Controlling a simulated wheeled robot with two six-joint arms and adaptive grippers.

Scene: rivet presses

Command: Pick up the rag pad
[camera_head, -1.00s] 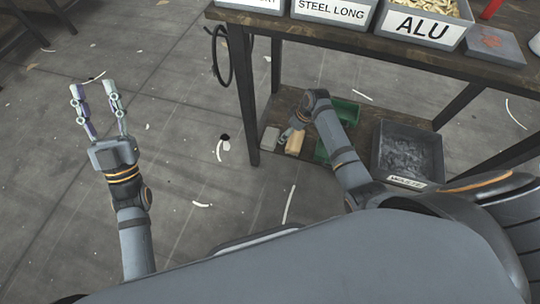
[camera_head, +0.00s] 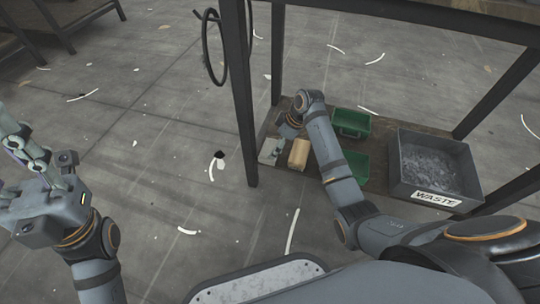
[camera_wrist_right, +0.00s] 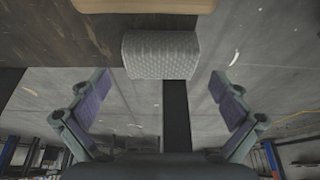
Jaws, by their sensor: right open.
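The rag pad (camera_head: 270,150) is a small pale grey block at the left end of the low shelf. In the right wrist view the rag pad (camera_wrist_right: 160,56) shows a quilted grey face. My right gripper (camera_wrist_right: 160,79) is open, with one finger to each side of the pad and clear of it. In the head view my right gripper (camera_head: 280,138) is at the pad and partly hidden by its own wrist. My left gripper (camera_head: 14,165) is at the left edge, partly cut off, fingers apart and empty, far from the pad.
A beige block (camera_head: 299,153) lies just right of the pad. Green bins (camera_head: 351,122) and a grey WASTE bin (camera_head: 442,186) stand further right on the shelf (camera_head: 384,127). A dark table leg (camera_head: 237,100) rises close to the left.

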